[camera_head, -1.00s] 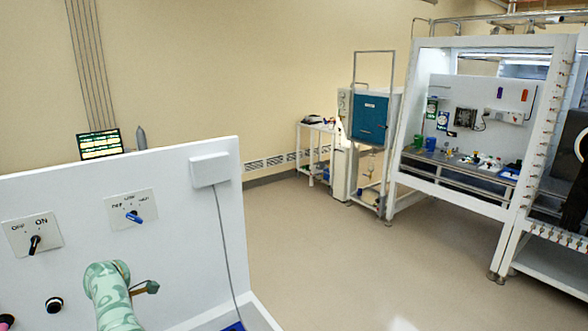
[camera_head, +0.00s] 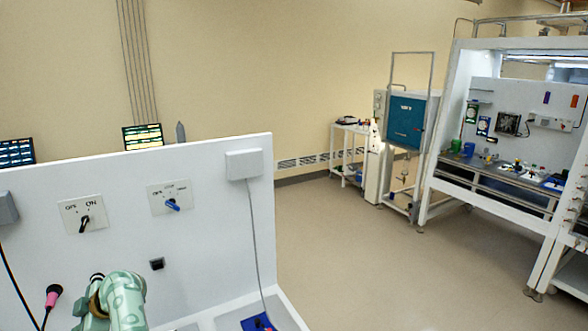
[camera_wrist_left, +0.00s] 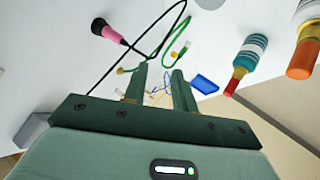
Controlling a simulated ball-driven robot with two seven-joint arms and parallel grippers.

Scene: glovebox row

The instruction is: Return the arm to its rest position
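One of my arms, mint-patterned, shows at the lower left of the head view, in front of a white panel (camera_head: 225,215). Its gripper is not visible there. In the left wrist view my left gripper (camera_wrist_left: 159,72) has its two green fingers apart, with a clear gap between them. Nothing is held; thin cords and small connectors show beyond the gap. My right gripper is not in view.
The panel carries an ON switch (camera_head: 84,223), a blue-knobbed switch (camera_head: 171,204) and a white box (camera_head: 244,164). The wrist view shows a pink-black plug (camera_wrist_left: 108,30), a blue block (camera_wrist_left: 205,84) and a striped bottle (camera_wrist_left: 246,62). Open floor (camera_head: 350,250) lies right.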

